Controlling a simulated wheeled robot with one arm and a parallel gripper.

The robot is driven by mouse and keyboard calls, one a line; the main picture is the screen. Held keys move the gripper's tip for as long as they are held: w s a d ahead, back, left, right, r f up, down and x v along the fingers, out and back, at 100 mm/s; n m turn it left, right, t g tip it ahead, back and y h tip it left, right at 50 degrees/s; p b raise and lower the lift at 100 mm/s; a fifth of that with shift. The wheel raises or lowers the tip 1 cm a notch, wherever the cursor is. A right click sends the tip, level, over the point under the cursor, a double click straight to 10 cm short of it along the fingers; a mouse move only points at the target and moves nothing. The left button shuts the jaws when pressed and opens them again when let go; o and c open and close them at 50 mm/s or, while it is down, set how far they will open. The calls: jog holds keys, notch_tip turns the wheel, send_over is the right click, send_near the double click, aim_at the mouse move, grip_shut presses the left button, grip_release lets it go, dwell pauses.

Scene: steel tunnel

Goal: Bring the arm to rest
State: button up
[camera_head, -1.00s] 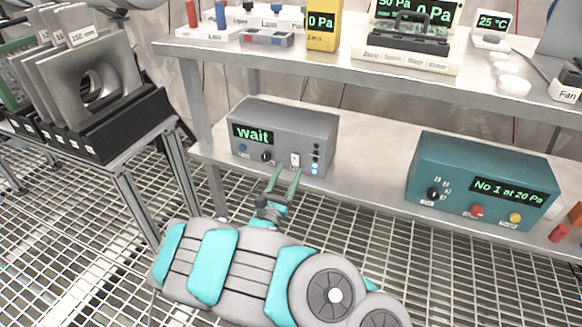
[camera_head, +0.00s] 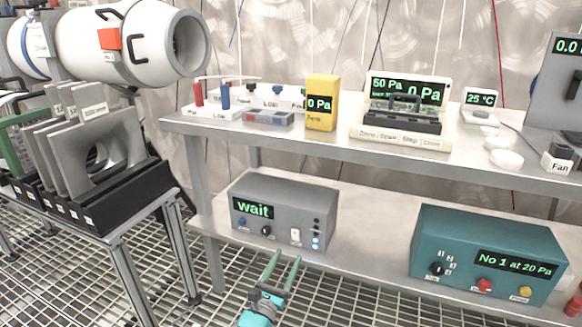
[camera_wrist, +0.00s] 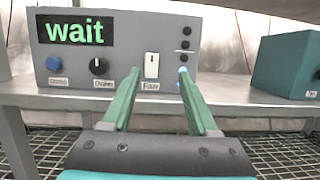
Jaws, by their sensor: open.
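My gripper (camera_head: 284,270) is at the lower middle of the head view, with its two green fingers apart and nothing between them. It points at the front of a grey box (camera_head: 283,215) on the lower shelf, whose display reads "wait". In the wrist view my gripper (camera_wrist: 158,82) has its fingertips in front of the box's face (camera_wrist: 120,60), on either side of a white rocker switch (camera_wrist: 152,66). I cannot tell whether a fingertip touches the box. Most of my arm is out of the head view.
A teal box (camera_head: 487,255) reading "No 1 at 20 Pa" stands to the right on the lower shelf. The upper shelf (camera_head: 270,140) holds a yellow meter (camera_head: 321,103) and other instruments. A rack of grey plates (camera_head: 90,150) stands at left. Grating floor lies below.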

jog(key=s+d+r+m+g+h, duration=0.2)
jog(key=d+r+m+g+h, duration=0.25)
jog(key=d, duration=0.35)
jog(key=s+d+r+m+g+h, duration=0.25)
jog(key=d+r+m+h, duration=0.3)
jog(key=d, duration=0.35)
jog(key=s+d+r+m+g+y+p, duration=0.1)
jog(key=s+d+r+m+g, duration=0.3)
jog(key=s+d+m+g, duration=0.85)
jog(key=s+f+m+g+y+p, duration=0.1)
jog(key=s+m+g+y, duration=0.15)
jog(key=s+y, duration=0.45)
jog(key=s+f+m+g+y, duration=0.2)
jog(key=s+m, duration=0.1)
jog(key=s, duration=0.7)
jog(key=s+a+m+t+y, duration=0.1)
jog(key=s+a+y, duration=0.2)
jog(key=a, duration=0.3)
jog(key=s+a+r+m+t+y+p, duration=0.1)
jog(key=s+a+m+y, duration=0.1)
jog(key=a+y, duration=0.3)
jog(key=shift+s+a+r+t, duration=0.25)
jog(key=shift+s+a+t, duration=0.05)
jog(key=shift+s+a, duration=0.25)
